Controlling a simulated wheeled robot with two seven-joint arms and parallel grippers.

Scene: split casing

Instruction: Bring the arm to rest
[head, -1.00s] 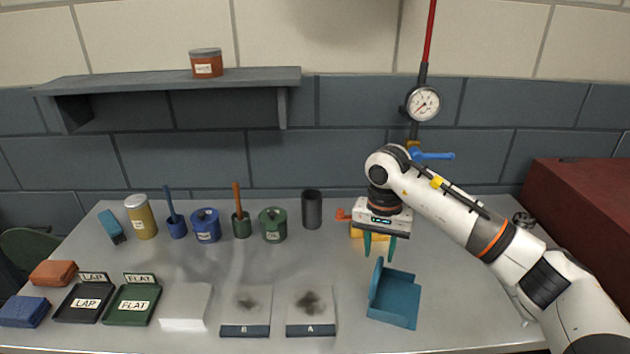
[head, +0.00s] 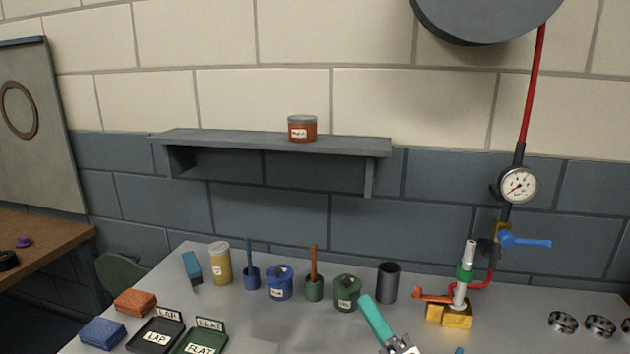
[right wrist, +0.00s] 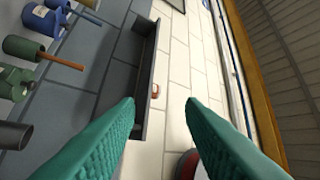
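My right gripper (head: 368,304) shows at the bottom of the head view, with a teal finger pointing up and left in front of the green pot (head: 347,293). In the right wrist view, its two teal fingers (right wrist: 160,102) are spread apart with nothing between them, so it is open and empty. Most of my right arm is below the head view's edge. My left gripper is not in view.
A grey shelf (head: 240,143) on the wall holds a brown jar (head: 302,128). A dial gauge (head: 518,185) and blue-handled valve (head: 525,241) hang at the right. Several metal rings (head: 562,322) lie on the bench. A dark cup (head: 387,282) stands behind the gripper.

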